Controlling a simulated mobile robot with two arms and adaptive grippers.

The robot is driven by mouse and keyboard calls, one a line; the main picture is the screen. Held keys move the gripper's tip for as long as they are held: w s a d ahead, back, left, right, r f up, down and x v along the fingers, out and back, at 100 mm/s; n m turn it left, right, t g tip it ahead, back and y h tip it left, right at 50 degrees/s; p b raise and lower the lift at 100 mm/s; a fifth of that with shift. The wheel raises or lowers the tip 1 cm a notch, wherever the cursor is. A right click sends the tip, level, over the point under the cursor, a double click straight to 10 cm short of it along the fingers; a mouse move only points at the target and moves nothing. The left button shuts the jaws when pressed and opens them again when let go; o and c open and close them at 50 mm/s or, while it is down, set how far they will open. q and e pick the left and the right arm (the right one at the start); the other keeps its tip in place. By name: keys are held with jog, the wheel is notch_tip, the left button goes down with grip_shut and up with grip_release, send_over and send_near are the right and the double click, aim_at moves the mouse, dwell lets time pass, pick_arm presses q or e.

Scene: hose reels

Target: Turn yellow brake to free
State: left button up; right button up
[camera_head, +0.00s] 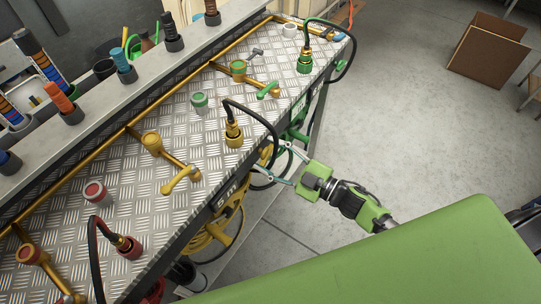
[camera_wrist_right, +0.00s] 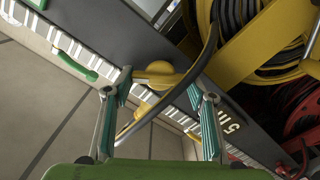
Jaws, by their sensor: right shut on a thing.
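The yellow brake (camera_wrist_right: 157,73) is a rounded knob with a short arm on the dark front edge of the bench, above the yellow reel (camera_wrist_right: 265,50). In the head view the yellow reel (camera_head: 215,232) hangs under the bench edge, marked "5 m". My right gripper (camera_head: 277,163) reaches in from the right at the front edge. In the wrist view its two fingers (camera_wrist_right: 163,92) stand to either side of the yellow brake, shut on it with a gap that its width fills. A dark hose crosses close by. The exact finger contact is hard to see. My left gripper is out of view.
The tread-plate bench top (camera_head: 130,215) carries yellow, green and red hose fittings, with a yellow valve handle (camera_head: 180,180) and a green one (camera_head: 268,90). A red reel (camera_wrist_right: 303,110) is beside the yellow one.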

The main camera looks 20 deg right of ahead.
jog(key=n+b, duration=0.1)
jog(key=n, duration=0.4)
jog(key=shift+f+n+b, duration=0.15)
jog(key=shift+n+b, duration=0.15)
jog(key=shift+b, duration=0.05)
jog(key=n+b, duration=0.2)
jog(key=n, duration=0.3)
jog(key=shift+s, duration=0.1)
jog(key=o, duration=1.1)
jog(key=v, duration=1.2)
